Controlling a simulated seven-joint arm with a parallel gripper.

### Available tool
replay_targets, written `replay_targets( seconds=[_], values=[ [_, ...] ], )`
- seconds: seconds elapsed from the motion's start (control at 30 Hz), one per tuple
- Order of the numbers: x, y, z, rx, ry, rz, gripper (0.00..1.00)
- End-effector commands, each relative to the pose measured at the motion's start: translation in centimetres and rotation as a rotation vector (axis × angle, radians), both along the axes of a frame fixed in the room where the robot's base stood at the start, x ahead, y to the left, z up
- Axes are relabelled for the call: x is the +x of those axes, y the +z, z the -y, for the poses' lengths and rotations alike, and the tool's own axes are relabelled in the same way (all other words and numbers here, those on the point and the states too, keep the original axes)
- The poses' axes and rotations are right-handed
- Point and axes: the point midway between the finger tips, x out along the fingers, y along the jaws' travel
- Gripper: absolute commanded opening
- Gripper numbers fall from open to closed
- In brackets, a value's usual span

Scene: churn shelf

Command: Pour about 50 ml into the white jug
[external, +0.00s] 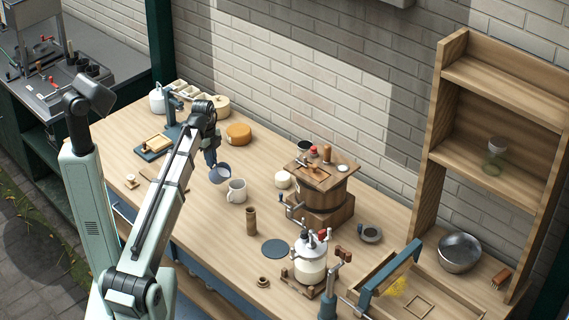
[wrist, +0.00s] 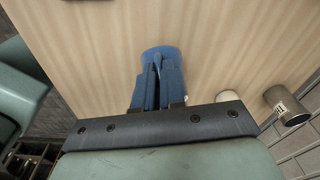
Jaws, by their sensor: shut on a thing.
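My gripper (external: 211,158) is shut on a small blue cup (external: 219,174) and holds it near the middle left of the bench. The cup looks tilted, with its mouth showing in the external view; its contents cannot be made out. A pale, whitish jug (external: 237,191) with a handle stands upright on the bench, just right of the cup and close to it. In the wrist view the blue cup (wrist: 168,56) shows beyond my blue fingers (wrist: 158,83). I see no stream of liquid.
A wooden churn box (external: 318,190), a small white pot (external: 283,180) and a wooden cylinder (external: 251,219) stand to the right. An orange round block (external: 238,133) is behind. A labelled can (wrist: 287,107) shows in the wrist view.

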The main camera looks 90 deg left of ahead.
Motion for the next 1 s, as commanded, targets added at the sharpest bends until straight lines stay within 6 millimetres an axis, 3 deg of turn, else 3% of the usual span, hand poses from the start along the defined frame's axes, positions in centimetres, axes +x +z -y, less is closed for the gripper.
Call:
replay_targets(
  seconds=[1.0],
  values=[
    [1.2, 1.3, 0.7, 0.087, -0.001, -0.137, 0.00]
  ],
)
